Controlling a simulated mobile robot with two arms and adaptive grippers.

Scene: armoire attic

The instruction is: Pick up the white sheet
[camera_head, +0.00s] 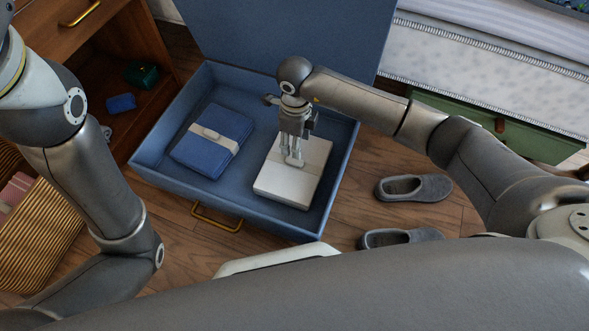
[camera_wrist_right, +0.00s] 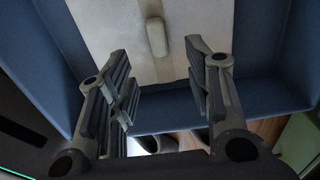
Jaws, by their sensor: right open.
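The white sheet (camera_head: 290,187) is a folded pale square lying flat in the right part of the open blue case. My right gripper (camera_head: 293,160) is above it, fingers pointing down. In the right wrist view the sheet (camera_wrist_right: 112,30) fills the top middle, with a band and a light oblong piece (camera_wrist_right: 157,37) on it. The right gripper (camera_wrist_right: 155,75) is open there, with nothing seen between its fingers. Whether the fingertips touch the sheet is unclear. My left arm is at the left, but its gripper is out of view.
A folded blue cloth with a pale band (camera_head: 198,152) lies left of the sheet in the blue case (camera_head: 160,142). Grey slippers (camera_head: 413,188) stand on the wooden floor at right. A wooden cabinet (camera_head: 130,45) and wicker basket (camera_head: 40,235) are at left, a green drawer (camera_head: 490,125) at right.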

